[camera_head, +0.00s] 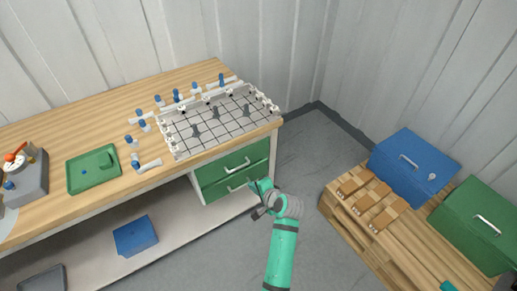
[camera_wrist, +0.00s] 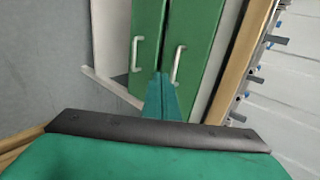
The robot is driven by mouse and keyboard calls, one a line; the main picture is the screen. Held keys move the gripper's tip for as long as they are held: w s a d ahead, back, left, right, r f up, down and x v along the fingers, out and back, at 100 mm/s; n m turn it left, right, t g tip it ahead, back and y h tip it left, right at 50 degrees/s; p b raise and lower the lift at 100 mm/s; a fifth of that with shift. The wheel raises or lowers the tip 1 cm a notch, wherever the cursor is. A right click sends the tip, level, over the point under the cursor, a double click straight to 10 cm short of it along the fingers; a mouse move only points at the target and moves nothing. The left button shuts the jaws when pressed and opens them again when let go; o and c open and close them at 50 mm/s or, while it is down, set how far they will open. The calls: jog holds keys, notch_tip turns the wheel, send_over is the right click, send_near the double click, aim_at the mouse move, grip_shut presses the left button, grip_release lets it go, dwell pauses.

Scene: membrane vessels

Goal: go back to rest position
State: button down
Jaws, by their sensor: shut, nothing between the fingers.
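My gripper (camera_head: 262,187) is in front of the bench's green drawers, off the bench and above the floor, in the head view. In the wrist view its green fingers (camera_wrist: 162,98) are together with nothing between them. Behind them stand the two green drawer fronts (camera_wrist: 146,40) with pale handles, which also show in the head view (camera_head: 235,168). I cannot tell whether the fingertips touch the drawers.
The wooden bench (camera_head: 60,135) carries a grid fixture (camera_head: 215,120), several blue-and-white parts, and a green tray (camera_head: 93,170). At right, a pallet (camera_head: 375,240) holds a blue box (camera_head: 412,165) and a green box (camera_head: 478,225). Grey floor (camera_head: 300,150) lies open between.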

jog(key=s+d+f+n+t+h, duration=0.1)
jog(key=s+d+f+h, duration=0.15)
jog(key=s, duration=0.55)
jog(key=s+d+f+n+t+h, duration=0.1)
jog(key=s+f, duration=0.2)
jog(key=s, duration=0.4)
jog(key=s+d+f+n+t+h, duration=0.1)
jog(key=s+f, duration=0.2)
jog(key=s, duration=0.5)
jog(key=s+r+n+t+h, duration=0.1)
jog(key=s+r+n, duration=0.3)
jog(key=s+r, duration=0.5)
jog(key=s+d+r+n+t, duration=0.1)
jog(key=s+r+n+t, duration=0.1)
jog(key=s+r, duration=0.7)
jog(key=shift+s+d+r+n+t+h, duration=0.35)
jog(key=shift+s+n, duration=0.55)
jog(key=shift+s, duration=1.45)
jog(key=shift+a+f, duration=0.1)
jog(key=shift+a, duration=0.05)
